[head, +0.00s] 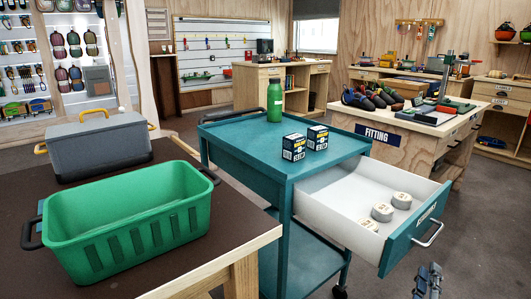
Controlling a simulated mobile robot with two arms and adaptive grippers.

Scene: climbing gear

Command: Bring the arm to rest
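My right gripper (428,280) shows at the bottom right, small and dark, low over the floor in front of the open drawer. It is apart from the drawer and its handle, and nothing shows in it. Whether its fingers are open or shut is too small to tell. My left gripper is not in view. The teal cart (245,150) stands in the middle with its white-lined drawer (335,190) pulled out. Three pale round pieces (382,212) lie in the drawer. Two dark blue boxes (294,147) and a green bottle (274,103) stand on the cart top.
An empty green tub (130,225) and a grey lidded box (98,146) stand on the dark-topped table (215,240) at left. A fitting bench (400,150) with shoes stands behind the drawer. Grey floor (475,230) is clear at the right.

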